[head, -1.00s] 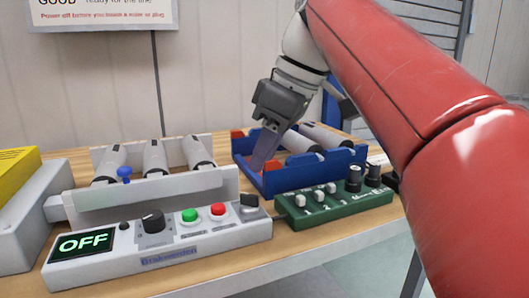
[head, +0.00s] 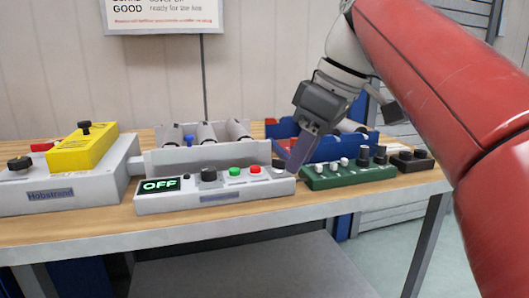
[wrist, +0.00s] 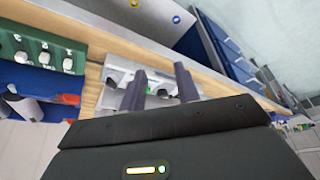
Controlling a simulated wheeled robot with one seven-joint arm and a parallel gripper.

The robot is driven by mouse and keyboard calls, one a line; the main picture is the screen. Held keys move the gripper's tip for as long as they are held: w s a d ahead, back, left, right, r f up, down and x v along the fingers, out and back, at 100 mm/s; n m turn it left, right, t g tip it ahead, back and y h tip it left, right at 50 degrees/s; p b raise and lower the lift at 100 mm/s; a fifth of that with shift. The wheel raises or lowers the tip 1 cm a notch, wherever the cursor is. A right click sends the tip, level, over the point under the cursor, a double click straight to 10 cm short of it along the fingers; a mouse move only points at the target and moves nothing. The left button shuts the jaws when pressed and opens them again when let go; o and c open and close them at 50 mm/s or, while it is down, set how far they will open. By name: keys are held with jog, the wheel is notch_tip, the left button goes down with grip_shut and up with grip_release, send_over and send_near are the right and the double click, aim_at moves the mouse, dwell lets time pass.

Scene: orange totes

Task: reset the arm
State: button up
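My gripper (head: 294,163) hangs from my red and white arm at the centre right of the head view, pointing down and left. Its tips appear just above the right end of the white control box (head: 160,204), whose display reads OFF. In the wrist view my gripper (wrist: 160,88) shows two dark fingers spread apart with nothing held between them. The white control box (wrist: 115,74) lies beyond the fingers there. I cannot tell whether the tips touch it.
A blue tray (head: 330,150) stands behind the gripper, and a green control box (head: 350,176) lies to its right. A white roller unit (head: 205,156) stands behind the white box. A yellow block (head: 80,152) sits on a machine at left. The table's front edge (head: 240,226) is close.

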jog(key=s+d+f+m+t+h, duration=0.1)
jog(key=s+d+f+m, duration=0.2)
jog(key=f, duration=0.6)
jog(key=s+d+f+m+t+h, duration=0.1)
jog(key=s+d+f+m, duration=0.2)
jog(key=f, duration=0.7)
jog(key=s+d+f+m+t+h, duration=0.1)
jog(key=s+d+f+m, duration=0.2)
jog(key=s+f+m, duration=0.3)
notch_tip(320, 180, down, 3)
jog(key=shift+d+f+h, duration=0.2)
jog(key=shift+h, duration=0.2)
